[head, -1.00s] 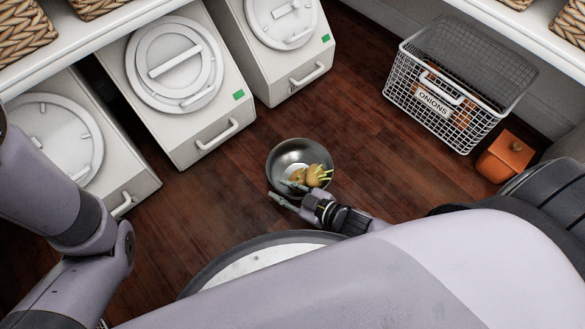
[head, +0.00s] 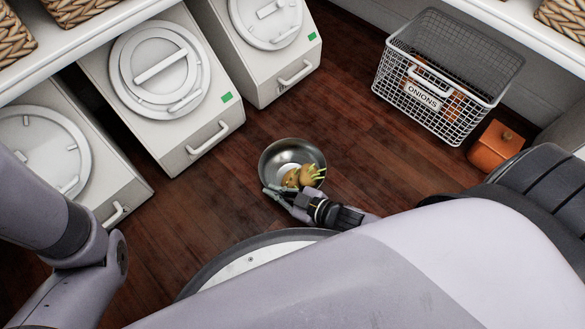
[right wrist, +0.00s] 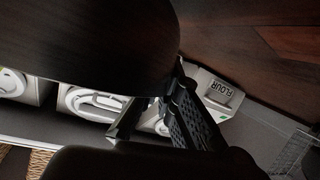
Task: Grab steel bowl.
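The steel bowl (head: 273,158) is in the middle of the head view, over the dark wood floor. It holds brown-yellow vegetables (head: 304,177) with pale green sprouts. My right gripper (head: 276,193) is at the bowl's near left rim, with its fingers drawn together on the rim. In the right wrist view the bowl (right wrist: 95,45) is a large dark curve, and the right gripper's fingers (right wrist: 160,105) straddle its edge. The fingertip contact is partly hidden. My left arm shows at the left of the head view, but its gripper is not visible.
White lidded bins (head: 160,85) stand along the left and top under a shelf (head: 90,45).

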